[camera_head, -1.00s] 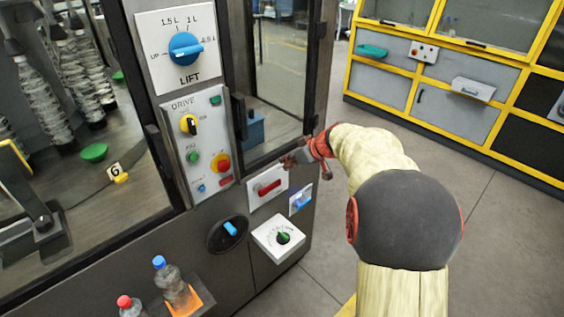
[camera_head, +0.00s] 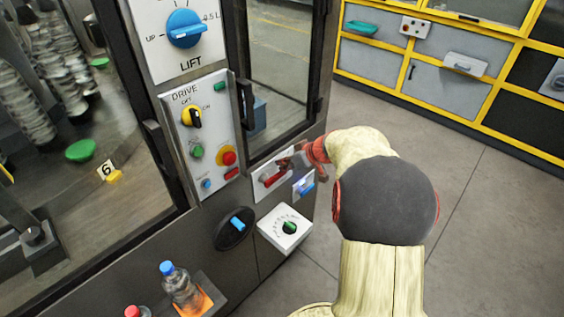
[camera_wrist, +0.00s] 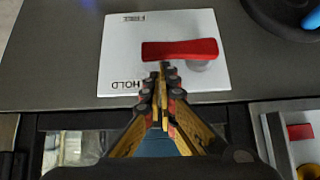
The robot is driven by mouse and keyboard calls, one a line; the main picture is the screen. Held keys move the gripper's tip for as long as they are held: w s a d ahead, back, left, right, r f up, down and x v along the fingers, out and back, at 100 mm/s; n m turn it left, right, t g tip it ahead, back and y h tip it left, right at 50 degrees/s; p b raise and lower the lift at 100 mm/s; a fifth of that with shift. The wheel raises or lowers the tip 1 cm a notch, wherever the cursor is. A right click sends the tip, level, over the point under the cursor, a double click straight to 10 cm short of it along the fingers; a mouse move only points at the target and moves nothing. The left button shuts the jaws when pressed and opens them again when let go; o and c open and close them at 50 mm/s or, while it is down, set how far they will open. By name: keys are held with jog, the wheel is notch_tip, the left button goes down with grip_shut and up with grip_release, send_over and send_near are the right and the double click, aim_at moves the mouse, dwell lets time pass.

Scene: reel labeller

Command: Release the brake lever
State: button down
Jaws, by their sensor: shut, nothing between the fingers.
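The brake lever is a red bar (camera_wrist: 180,49) on a white plate (camera_wrist: 117,62) lettered FREE and HOLD. In the wrist view it lies nearly level, its left end at a height between the two words, with a grey round part below its right side. In the head view the red lever (camera_head: 273,177) is on the machine's front, partly behind my gripper (camera_head: 289,163). In the wrist view my gripper (camera_wrist: 164,68) is shut and empty, its tips at the lever's lower edge, on the HOLD side. I cannot tell whether they touch it.
Close by are a small panel with a blue switch (camera_head: 304,185), a white dial box with a green knob (camera_head: 291,227) and a blue handle in a dark round recess (camera_head: 236,224). The drive panel (camera_head: 184,149) is above left. Bottles (camera_head: 178,285) stand lower left. Open floor lies right.

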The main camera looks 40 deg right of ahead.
jog(key=shift+d+f+b, duration=0.2)
jog(key=shift+f+b, duration=0.05)
jog(key=shift+b, duration=0.05)
jog(key=shift+d+f+m+y+b, duration=0.1)
jog(key=shift+f+m+y+b, duration=0.2)
jog(key=shift+y, duration=0.2)
notch_tip(320, 180, down, 7)
jog(key=m+t+y+b, duration=0.1)
jog(key=m+y+b, duration=0.2)
jog(key=m+y, duration=0.2)
jog(key=shift+d+f+y, duration=0.15)
jog(key=shift+d+y, duration=0.25)
jog(key=shift+y, duration=1.3)
jog(key=shift+w, duration=0.1)
